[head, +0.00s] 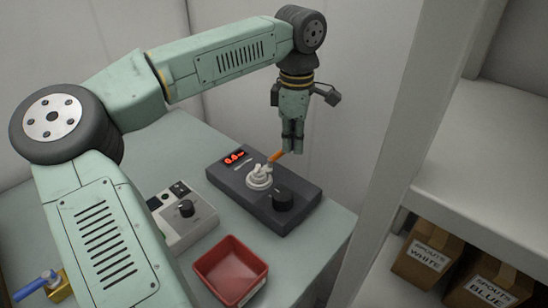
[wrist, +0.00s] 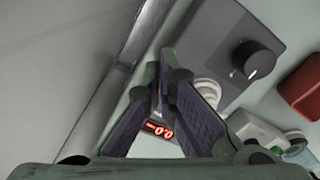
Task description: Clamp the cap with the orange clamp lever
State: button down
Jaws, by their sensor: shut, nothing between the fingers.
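The orange clamp lever (head: 275,156) stands up at a tilt on the dark device (head: 225,182), beside a white round fitting (head: 259,181) with a white piece on top. I cannot tell whether that white piece is the cap. My gripper (head: 293,149) is shut and empty, pointing down just right of the lever's tip. I cannot tell whether they touch. In the wrist view my fingers hide the lever, and the white fitting (wrist: 208,90) shows partly behind the right finger.
The device has a red lit display (head: 235,157) and a black knob (head: 282,197). A grey control box (head: 190,218) and a red tray (head: 231,270) stand in front. A blue-handled item (head: 35,284) lies at lower left. A shelf (head: 490,150) with cardboard boxes (head: 428,253) is on the right.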

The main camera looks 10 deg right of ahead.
jog(key=shift+r+p, duration=1.3)
jog(key=shift+r, duration=1.2)
